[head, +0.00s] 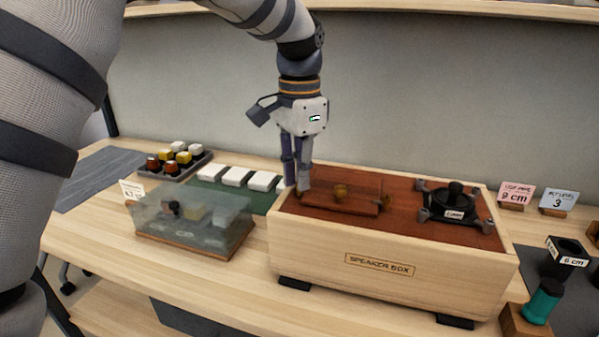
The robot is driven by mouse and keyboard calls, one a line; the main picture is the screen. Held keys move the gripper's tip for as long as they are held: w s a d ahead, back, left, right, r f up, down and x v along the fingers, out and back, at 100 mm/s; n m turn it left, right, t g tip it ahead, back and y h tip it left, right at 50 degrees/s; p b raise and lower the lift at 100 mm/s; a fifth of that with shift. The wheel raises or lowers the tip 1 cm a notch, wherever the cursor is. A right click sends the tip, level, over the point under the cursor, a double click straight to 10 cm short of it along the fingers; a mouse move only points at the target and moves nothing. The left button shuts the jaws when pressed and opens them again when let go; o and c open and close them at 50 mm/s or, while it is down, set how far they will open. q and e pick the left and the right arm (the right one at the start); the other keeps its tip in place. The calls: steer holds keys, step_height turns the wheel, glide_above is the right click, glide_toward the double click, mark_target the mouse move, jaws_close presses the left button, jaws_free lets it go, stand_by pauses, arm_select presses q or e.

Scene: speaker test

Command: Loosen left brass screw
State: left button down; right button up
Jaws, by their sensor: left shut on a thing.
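The wooden speaker box (394,267) stands on the table with a reddish-brown top. A small upright part at the strip's right end is too small to make out. My right gripper is not in view.
A black round clamp-like unit (455,203) sits on the box's right side. A clear-covered case (190,222) stands left of the box, with white blocks (236,176) and a tray of coloured knobs (175,160) behind.

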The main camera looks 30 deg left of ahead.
arm_select(q)
steer(key=n, duration=0.6)
steer(key=shift+r, duration=0.1)
steer(key=n, duration=0.6)
steer(key=shift+n, duration=0.4)
steer(key=c, duration=1.6)
jaws_free()
step_height(320, 180, up, 12)
